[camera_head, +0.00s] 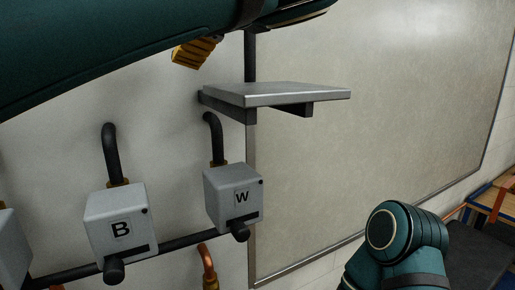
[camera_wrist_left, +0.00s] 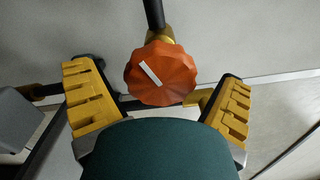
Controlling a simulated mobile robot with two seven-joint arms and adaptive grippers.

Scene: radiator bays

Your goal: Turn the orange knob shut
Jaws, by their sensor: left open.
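The orange knob (camera_wrist_left: 161,84) is in the upper middle of the left wrist view. It is round and ribbed, with a white bar on its face slanting from upper left to lower right. My left gripper (camera_wrist_left: 157,78) is open, with one yellow ridged finger on each side of the knob and a visible gap to each. The knob's depth relative to the fingertips is hard to judge. In the head view one yellow finger of my left gripper (camera_head: 193,52) shows below my arm, which hides the knob. My right gripper is out of view.
Grey boxes marked B (camera_head: 120,225) and W (camera_head: 238,205) sit on dark pipes at the lower left. A grey shelf (camera_head: 290,94) juts from the wall near the left gripper. A large pale panel (camera_head: 390,110) fills the right. A dark pipe (camera_wrist_left: 155,14) rises above the knob.

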